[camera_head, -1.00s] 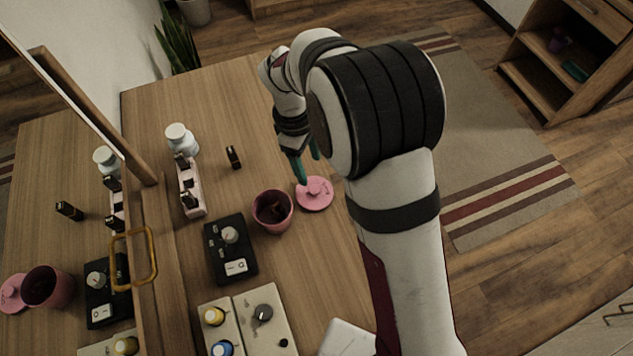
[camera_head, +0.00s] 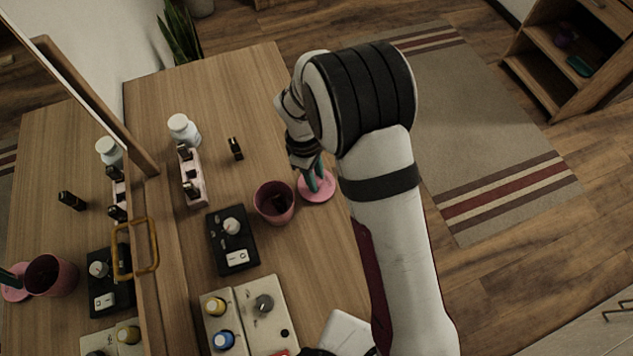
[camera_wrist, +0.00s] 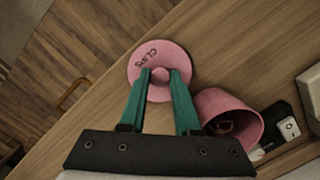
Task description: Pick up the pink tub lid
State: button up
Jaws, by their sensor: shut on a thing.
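The pink tub lid (camera_head: 318,188) lies on the wooden table beside the pink tub (camera_head: 274,203), to its right in the head view. In the wrist view the lid (camera_wrist: 145,57) is a round pink disc with dark lettering "CLIPS" and a small round knob at its middle. My gripper (camera_head: 316,178) is over the lid, its green fingers pointing down. In the wrist view my gripper (camera_wrist: 160,76) is shut on the lid's knob, one finger on each side. The lid looks flat on the table; I cannot tell any gap beneath it.
The open pink tub (camera_wrist: 229,118) stands close to the gripper's right finger in the wrist view, with dark things inside. A black box with a knob (camera_head: 232,240), a pink rack of bottles (camera_head: 191,177) and a white jar (camera_head: 183,129) stand further left. A mirror reflects the table.

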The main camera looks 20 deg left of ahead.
grip_shut()
jog(key=shift+r, duration=0.3)
jog(key=r, duration=0.4)
jog(key=shift+w+d, duration=0.1)
jog(key=shift+d, duration=0.3)
jog(key=w+d+r, duration=0.2)
jog(key=d+r, duration=0.4)
jog(key=d, duration=0.4)
jog(key=r+n, duration=0.2)
jog(key=n, duration=0.1)
send_over(319, 181)
jog(key=s+d, duration=0.1)
jog(key=s, duration=0.1)
jog(key=s+a+n, duration=0.3)
jog(key=s+a, duration=0.4)
jog(key=shift+t, duration=0.4)
jog(key=shift+s+a+f, duration=0.1)
jog(key=shift+f, duration=2.65)
